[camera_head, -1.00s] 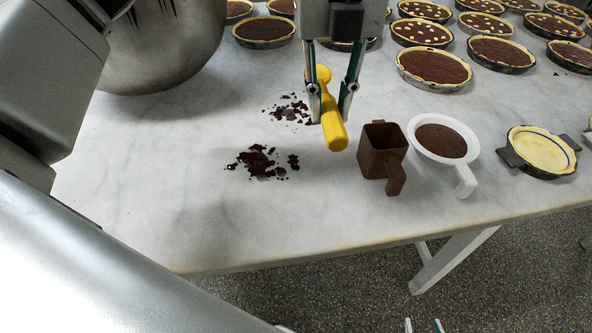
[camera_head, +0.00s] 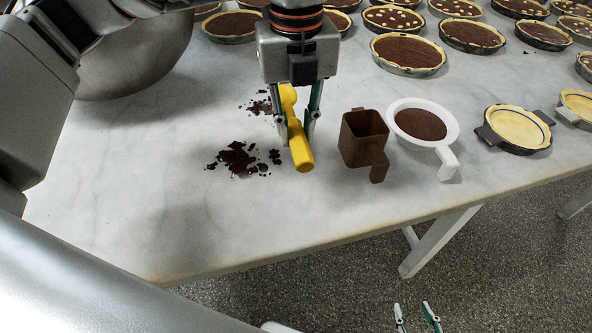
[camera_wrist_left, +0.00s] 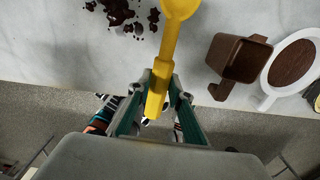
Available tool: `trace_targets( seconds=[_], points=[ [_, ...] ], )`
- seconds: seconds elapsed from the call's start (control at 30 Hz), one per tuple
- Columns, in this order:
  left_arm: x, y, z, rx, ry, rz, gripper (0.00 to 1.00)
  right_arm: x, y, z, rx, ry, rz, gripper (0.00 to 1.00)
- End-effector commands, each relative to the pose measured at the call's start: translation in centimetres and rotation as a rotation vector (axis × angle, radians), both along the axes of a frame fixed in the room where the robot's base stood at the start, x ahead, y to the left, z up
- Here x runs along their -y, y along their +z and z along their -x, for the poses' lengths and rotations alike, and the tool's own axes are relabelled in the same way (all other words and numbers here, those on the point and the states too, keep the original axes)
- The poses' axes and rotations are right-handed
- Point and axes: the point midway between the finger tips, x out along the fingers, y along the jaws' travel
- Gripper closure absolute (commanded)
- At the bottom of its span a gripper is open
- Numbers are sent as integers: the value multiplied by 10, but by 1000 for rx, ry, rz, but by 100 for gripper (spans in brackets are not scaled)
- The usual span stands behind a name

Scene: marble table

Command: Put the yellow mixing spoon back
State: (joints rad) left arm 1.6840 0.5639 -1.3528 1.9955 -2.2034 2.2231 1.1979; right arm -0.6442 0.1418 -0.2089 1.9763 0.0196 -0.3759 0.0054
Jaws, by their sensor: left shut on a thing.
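The yellow mixing spoon (camera_head: 302,153) is held in my left gripper (camera_head: 297,123), whose fingers are shut on it over the table. One end of the spoon points toward the table's front edge and the other is up under the gripper body. In the left wrist view the yellow spoon (camera_wrist_left: 167,52) runs between the finger pads, with its rounded end at the top edge. Whether it touches the table is hard to tell. My right gripper (camera_head: 415,315) shows at the bottom edge over the floor, its fingers apart and empty.
Chocolate crumbs (camera_head: 240,158) lie left of the spoon. A brown square cup (camera_head: 362,150) and a white handled cup (camera_head: 450,163) stand to the right. Filled tarts (camera_head: 408,52) fill the back, and a metal bowl (camera_head: 135,60) stands back left. The front left marble is clear.

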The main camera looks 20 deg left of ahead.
Motion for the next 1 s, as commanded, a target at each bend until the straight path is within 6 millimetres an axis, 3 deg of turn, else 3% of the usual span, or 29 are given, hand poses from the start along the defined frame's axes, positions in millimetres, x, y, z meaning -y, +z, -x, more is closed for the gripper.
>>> trace_targets(
  seconds=[0.1, 0.3, 0.57, 0.8, 1.0],
  points=[
    [0, -31, 1, -6, -1, -1, 100, 1, -1, -1, 1, 0, 2, 60],
    [0, -68, 1, -4, -1, 0, 100, 1, -2, -1, 3, 0, 4, 60],
    [0, -85, 1, -2, -1, 0, 100, 1, -1, -3, 7, -1, 4, 60],
    [0, -114, 1, -1, 0, 0, 100, 1, 3, -4, 11, -2, 3, 60],
    [0, -117, 0, 0, 0, 0, 100, 1, 2, -4, 10, -2, 1, 60]
  ],
)
